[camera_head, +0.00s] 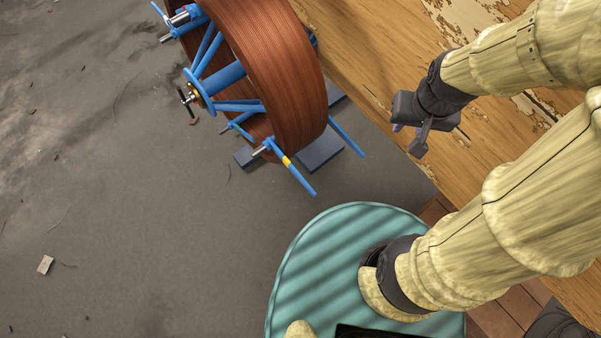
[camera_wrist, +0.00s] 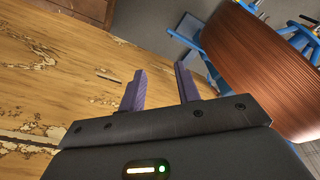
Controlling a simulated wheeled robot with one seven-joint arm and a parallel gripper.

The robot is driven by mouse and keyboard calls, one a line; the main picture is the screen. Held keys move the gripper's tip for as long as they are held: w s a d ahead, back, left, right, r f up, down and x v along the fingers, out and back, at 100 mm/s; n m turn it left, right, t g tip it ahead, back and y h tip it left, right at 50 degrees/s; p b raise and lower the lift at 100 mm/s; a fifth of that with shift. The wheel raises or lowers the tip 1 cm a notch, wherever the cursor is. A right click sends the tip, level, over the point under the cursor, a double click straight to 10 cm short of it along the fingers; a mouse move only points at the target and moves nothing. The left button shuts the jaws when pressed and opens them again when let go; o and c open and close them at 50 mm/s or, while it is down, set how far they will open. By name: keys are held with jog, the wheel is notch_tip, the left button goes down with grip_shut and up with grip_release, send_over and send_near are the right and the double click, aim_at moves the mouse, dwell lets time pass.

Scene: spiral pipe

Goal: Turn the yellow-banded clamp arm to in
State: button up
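The yellow-banded clamp arm (camera_head: 287,160) is a blue rod with a yellow band, on the near lower side of a large reel (camera_head: 275,65) wound with brown pipe. It points outward, down and to the right, from a metal pin near the reel's rim. My gripper (camera_head: 408,138) is up and to the right of it, over the wooden surface, well apart from it. In the wrist view my gripper (camera_wrist: 160,78) has its two purple fingers spread with nothing between them. The reel (camera_wrist: 262,70) also shows there at the right; I cannot make out the yellow band there.
The reel has blue spokes and a hub with a small handle (camera_head: 188,97). Other blue clamp arms (camera_head: 346,136) stick out around it. Dark blocks (camera_head: 320,150) lie under it. The wooden surface (camera_head: 370,60) borders it on the right. Grey floor at left is mostly clear.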

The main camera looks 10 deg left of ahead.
jog(key=w+a+f+n+g+b, duration=0.1)
jog(key=w+a+f+n+b, duration=0.3)
jog(key=a+f+b, duration=0.7)
jog(key=n+g+b, duration=0.2)
jog(key=n+b, duration=0.4)
jog(key=b, duration=0.6)
send_over(300, 176)
notch_tip(300, 176, down, 12)
jog(key=shift+r, duration=0.15)
notch_tip(300, 176, down, 17)
jog(key=b, duration=0.4)
jog(key=shift+f, duration=0.2)
grip_shut()
